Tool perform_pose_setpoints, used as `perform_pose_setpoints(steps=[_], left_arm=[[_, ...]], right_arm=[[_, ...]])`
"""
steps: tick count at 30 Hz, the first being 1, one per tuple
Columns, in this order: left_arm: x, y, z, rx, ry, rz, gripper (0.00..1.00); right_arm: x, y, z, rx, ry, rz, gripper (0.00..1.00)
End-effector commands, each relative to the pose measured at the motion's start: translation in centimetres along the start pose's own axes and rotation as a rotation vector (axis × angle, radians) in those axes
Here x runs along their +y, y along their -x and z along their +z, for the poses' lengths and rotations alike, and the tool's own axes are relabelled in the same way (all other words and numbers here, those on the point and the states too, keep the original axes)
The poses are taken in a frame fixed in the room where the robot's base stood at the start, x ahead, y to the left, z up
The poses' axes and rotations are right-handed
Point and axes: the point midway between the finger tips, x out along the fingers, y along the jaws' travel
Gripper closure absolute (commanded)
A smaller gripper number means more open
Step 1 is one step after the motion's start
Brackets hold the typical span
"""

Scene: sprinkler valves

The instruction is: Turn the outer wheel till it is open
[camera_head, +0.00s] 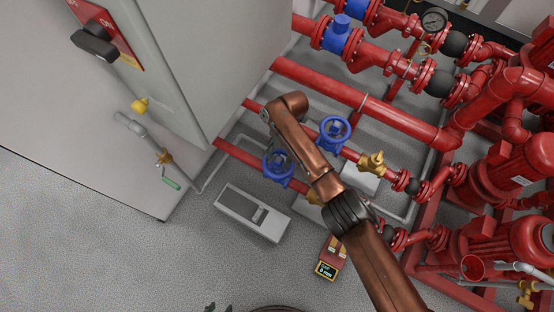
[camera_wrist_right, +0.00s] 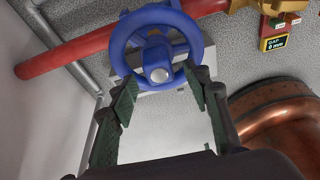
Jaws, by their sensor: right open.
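Two blue valve wheels show in the head view. The nearer, left one, the outer wheel (camera_head: 278,167), sits on the lower red pipe, partly behind my right arm. It also shows in the right wrist view (camera_wrist_right: 124,44), at the top centre, with its round hub facing the camera. My right gripper (camera_wrist_right: 160,75) is open. Its two fingers point at the wheel's lower rim, one to each side of the hub; I cannot tell whether they touch it. The second wheel (camera_head: 334,133) is on the pipe behind. Of my left gripper, only a small dark piece (camera_head: 210,307) shows at the bottom edge.
A grey cabinet (camera_head: 225,50) stands at the left. A grey box (camera_head: 252,212) lies on the floor near the outer wheel. A small display (camera_head: 326,269) reading 0 mm is to the right. Red pipes and pumps (camera_head: 515,165) fill the right side. The lower-left floor is clear.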

Motion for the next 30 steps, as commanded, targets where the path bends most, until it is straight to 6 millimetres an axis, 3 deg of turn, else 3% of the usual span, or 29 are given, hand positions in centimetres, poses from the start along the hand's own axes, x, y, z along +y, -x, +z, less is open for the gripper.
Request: perform_pose_setpoints(steps=[8,22,30], left_arm=[[0.1,0.2,-0.2,0.004,-0.001,0.0,0.6],[0.7,2.4,-2.6,0.044,-0.011,0.001,0.6],[0.7,2.3,-2.6,0.043,-0.011,0.002,0.6]], right_arm=[[0.0,0.5,-0.1,-0.001,-0.001,0.001,0.56],[0.0,6.6,-2.0,-0.003,-0.001,0.002,0.56],[-0.1,6.6,-2.0,0.002,-0.003,-0.001,0.56]])
